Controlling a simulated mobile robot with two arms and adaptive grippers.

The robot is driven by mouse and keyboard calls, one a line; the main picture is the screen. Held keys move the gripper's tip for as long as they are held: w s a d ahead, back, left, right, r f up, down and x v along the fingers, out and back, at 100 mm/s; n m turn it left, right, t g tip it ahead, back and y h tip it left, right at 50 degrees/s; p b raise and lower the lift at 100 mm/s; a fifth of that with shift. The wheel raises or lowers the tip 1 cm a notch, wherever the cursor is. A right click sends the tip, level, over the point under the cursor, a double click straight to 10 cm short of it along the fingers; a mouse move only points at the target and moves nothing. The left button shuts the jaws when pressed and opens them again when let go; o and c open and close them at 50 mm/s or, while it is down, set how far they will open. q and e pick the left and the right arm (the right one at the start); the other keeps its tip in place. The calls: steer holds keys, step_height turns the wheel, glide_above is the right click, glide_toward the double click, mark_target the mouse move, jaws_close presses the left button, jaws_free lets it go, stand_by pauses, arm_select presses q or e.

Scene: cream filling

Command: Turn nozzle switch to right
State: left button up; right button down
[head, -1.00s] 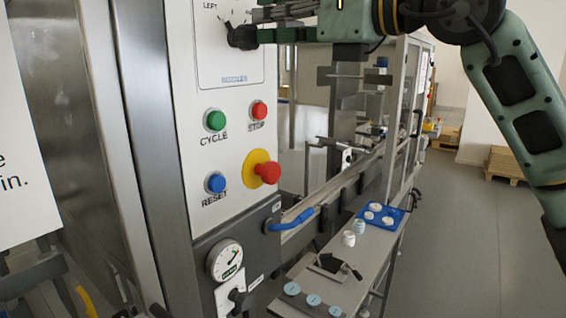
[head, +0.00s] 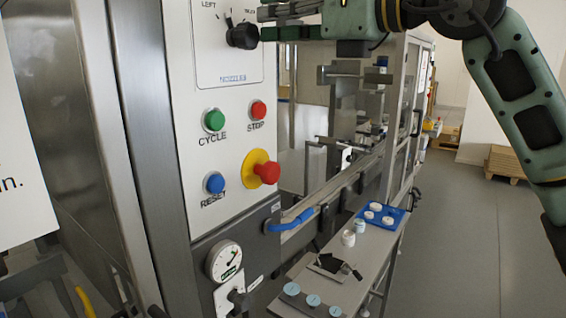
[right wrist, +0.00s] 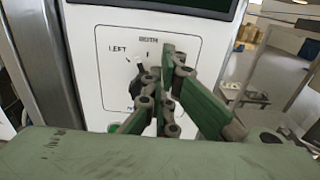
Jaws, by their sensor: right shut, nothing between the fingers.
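The nozzle switch (head: 242,36) is a black knob on the white control panel (head: 229,75), under a scale with LEFT at its left end. Its tip appears to point up and left in the head view, but its exact setting is hard to tell. My right gripper (head: 263,24) is shut and empty, just right of the knob; whether it touches is unclear. In the right wrist view the shut fingers (right wrist: 165,62) overlap the panel right of the partly hidden knob (right wrist: 137,85). My left gripper is not in view.
Below the switch are a green CYCLE button (head: 214,120), a red STOP button (head: 258,110), a blue RESET button (head: 215,183) and a red emergency stop (head: 267,172) on yellow. A side table (head: 352,275) holds several small jars and lids. Grey floor lies open at right.

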arm_select(q)
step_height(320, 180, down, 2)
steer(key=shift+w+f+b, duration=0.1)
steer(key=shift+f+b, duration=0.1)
steer(key=shift+b, duration=0.9)
arm_select(e)
steer(key=v, duration=0.5)
steer(key=shift+s+d, duration=0.1)
steer(key=shift+s, duration=0.15)
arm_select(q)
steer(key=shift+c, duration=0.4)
